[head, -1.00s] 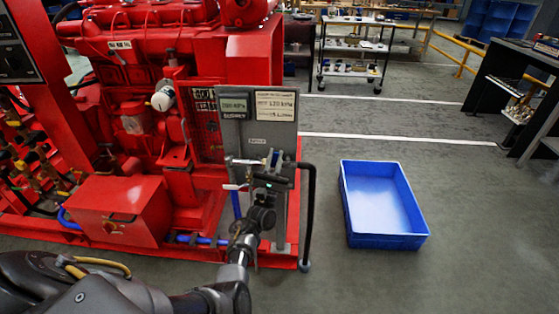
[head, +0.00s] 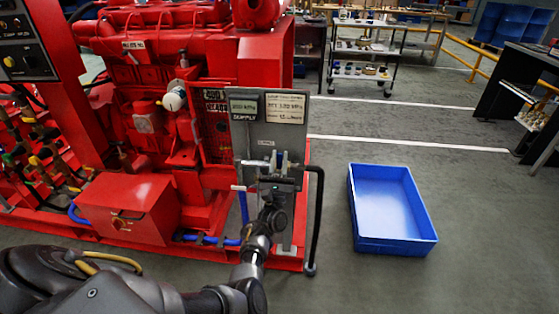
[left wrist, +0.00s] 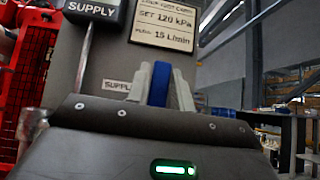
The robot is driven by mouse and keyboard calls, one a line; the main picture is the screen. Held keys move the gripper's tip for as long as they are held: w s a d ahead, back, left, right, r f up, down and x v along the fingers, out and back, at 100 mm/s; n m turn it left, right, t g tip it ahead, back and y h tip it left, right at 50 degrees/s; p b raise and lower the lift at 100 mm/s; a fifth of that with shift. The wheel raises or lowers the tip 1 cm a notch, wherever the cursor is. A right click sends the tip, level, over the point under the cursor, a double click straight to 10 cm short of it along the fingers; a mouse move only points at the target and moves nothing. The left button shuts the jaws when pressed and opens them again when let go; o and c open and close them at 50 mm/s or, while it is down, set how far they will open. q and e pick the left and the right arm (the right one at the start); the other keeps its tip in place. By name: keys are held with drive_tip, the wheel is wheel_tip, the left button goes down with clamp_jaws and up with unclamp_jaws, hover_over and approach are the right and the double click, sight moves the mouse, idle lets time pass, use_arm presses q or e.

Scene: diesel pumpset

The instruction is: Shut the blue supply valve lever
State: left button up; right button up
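The blue supply valve lever (left wrist: 157,84) stands upright between the fingers of my left gripper in the left wrist view. In the head view only a small blue bit of it shows at the fingertips of my left gripper (head: 280,162). The fingers are close together on either side of the lever and look shut on it. The lower part of the lever and the valve body are hidden behind the gripper. The grey panel (head: 243,140) behind carries a SUPPLY gauge (head: 244,106) and a test card (head: 285,107). My right gripper is not in view.
The red pumpset (head: 150,100) fills the left side. A black curved pipe (head: 319,215) stands just right of the gripper. A blue hose (head: 244,207) runs below the valve. A blue tray (head: 395,247) lies on the floor to the right, with clear floor around it.

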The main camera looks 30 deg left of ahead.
use_arm(q)
drive_tip(key=o, duration=0.3)
drive_tip(key=shift+h, duration=0.3)
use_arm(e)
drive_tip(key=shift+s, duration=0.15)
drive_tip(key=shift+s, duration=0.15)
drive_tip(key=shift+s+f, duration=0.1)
use_arm(q)
drive_tip(key=shift+s+d+f, duration=0.1)
drive_tip(key=shift+s+f, duration=0.15)
drive_tip(key=shift+f, duration=0.1)
drive_tip(key=b+v, duration=0.1)
drive_tip(key=v, duration=0.9)
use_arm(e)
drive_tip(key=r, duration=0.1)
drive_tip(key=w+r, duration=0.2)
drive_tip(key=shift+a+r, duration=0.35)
